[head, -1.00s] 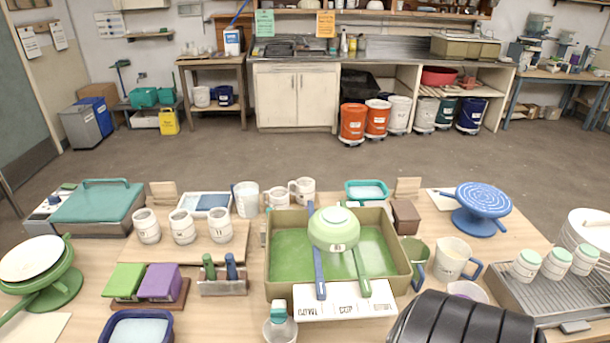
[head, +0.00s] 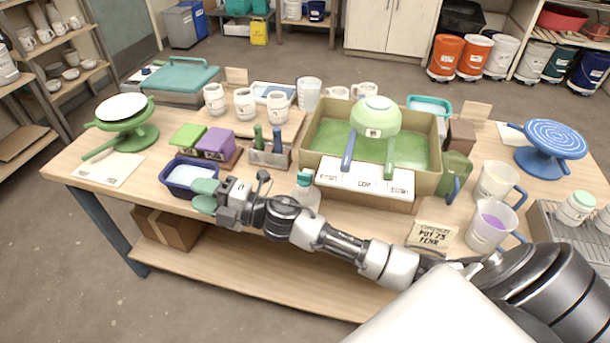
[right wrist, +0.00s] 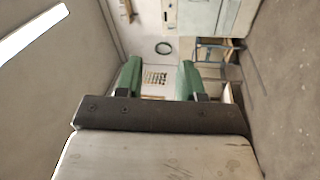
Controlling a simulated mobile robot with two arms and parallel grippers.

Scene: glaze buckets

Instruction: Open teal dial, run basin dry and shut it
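The tan basin (head: 440,172) stands on the table with green liquid in it. A small teal cap or dial (head: 305,178) sits above a clear body (head: 306,196) at the basin's front left; how they join is too small to tell. My right arm crosses the front of the table. My right gripper (head: 205,196) is left of the dial, by the dark blue tub. Its two green fingers stand apart with nothing between them in the right wrist view (right wrist: 160,80). My left gripper is not in view.
The dark blue tub (head: 190,177), purple block (head: 216,142) and tool holder (head: 270,157) stand left. A jug with purple contents (head: 490,226) and a sign (head: 430,235) stand right.

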